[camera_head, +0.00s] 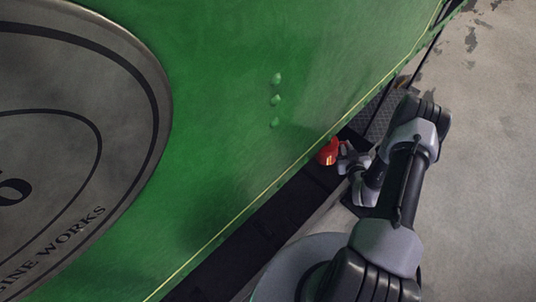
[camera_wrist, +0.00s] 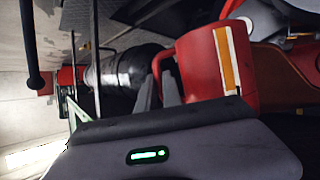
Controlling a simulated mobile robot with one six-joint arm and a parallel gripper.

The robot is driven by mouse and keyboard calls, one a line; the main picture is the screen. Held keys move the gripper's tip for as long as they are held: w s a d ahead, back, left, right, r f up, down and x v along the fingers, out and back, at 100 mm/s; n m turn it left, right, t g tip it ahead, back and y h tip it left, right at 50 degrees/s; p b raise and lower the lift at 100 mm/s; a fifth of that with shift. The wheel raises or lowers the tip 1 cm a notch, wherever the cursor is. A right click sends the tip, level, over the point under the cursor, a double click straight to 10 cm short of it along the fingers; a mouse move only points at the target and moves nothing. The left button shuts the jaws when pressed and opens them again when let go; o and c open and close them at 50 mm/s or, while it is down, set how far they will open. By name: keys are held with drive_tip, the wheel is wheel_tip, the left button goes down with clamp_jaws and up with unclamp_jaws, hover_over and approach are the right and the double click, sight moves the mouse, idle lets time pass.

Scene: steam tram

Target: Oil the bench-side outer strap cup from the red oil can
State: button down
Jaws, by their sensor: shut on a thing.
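The red oil can (camera_head: 327,152) is at the end of my arm, close beside the lower edge of the green tram side. In the wrist view the red can (camera_wrist: 205,68) has an upright-looking cream and orange stripe and a red handle on its left side. My gripper (camera_head: 345,157) is shut on the can; in the wrist view its dark fingers (camera_wrist: 160,92) are at the handle. The can's spout and base are not clear. I cannot make out the bench-side outer strap cup in either view.
The green tram panel (camera_head: 230,130) runs diagonally beside my arm. A dark tread step (camera_head: 385,118) and dark ledge (camera_head: 250,235) lie below it. Other red parts (camera_wrist: 262,18) and a dark cylinder (camera_wrist: 125,75) are close around the can. Bare floor (camera_head: 485,190) is clear at right.

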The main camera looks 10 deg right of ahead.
drive_tip(key=shift+r, duration=0.2)
drive_tip(key=shift+r+n+p, duration=0.3)
drive_tip(key=shift+r+p, duration=0.7)
drive_tip(key=shift+r, duration=0.2)
drive_tip(key=shift+f, duration=0.15)
drive_tip(key=shift+f+b, duration=0.7)
drive_tip(key=shift+b, duration=0.1)
drive_tip(key=shift+r, duration=0.1)
drive_tip(key=shift+r+p, duration=0.6)
drive_tip(key=shift+r, duration=0.15)
